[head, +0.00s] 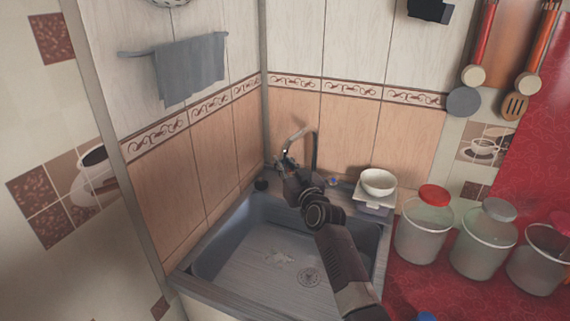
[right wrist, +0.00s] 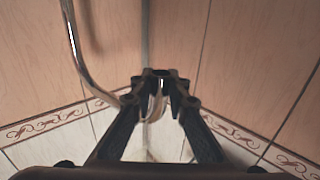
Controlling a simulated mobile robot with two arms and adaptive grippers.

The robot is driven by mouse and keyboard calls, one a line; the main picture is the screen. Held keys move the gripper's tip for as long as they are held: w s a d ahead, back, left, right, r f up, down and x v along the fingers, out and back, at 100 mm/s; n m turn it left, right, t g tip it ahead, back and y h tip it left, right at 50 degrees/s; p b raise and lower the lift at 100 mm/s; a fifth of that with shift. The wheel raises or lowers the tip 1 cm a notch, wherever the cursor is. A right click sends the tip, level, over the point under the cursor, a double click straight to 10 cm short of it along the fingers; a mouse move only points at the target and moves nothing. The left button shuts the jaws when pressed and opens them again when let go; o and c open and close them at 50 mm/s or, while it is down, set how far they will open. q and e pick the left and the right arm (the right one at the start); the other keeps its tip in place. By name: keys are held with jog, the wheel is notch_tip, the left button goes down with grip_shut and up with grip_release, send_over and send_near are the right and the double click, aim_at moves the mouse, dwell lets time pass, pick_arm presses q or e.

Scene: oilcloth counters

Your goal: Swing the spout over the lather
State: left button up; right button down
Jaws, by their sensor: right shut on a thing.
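The metal spout (head: 315,150) rises behind the sink and bends over to the left. My right gripper (head: 284,158) is at its free end, shut on it. In the right wrist view the curved spout (right wrist: 78,50) comes down from the left to between the closed fingers (right wrist: 160,80). The lather (head: 278,257) is a small pale patch on the sink floor, left of the drain (head: 309,277). The spout's end is above the sink's back edge, farther back than the lather. My left gripper is not in view.
The grey sink (head: 220,235) sits in a tiled corner. A white bowl (head: 378,182) stands at its back right. Lidded jars (head: 424,232) stand on the red counter at right. A grey towel (head: 190,68) hangs on the left wall. My right arm crosses above the sink.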

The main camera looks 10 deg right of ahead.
jog(key=shift+a+r, duration=0.1)
jog(key=shift+r, duration=0.2)
jog(key=c, duration=1.8)
grip_release()
jog(key=shift+c, duration=0.2)
jog(key=shift+s, duration=0.1)
jog(key=shift+f, duration=0.15)
jog(key=shift+s, duration=0.5)
jog(key=v, duration=1.1)
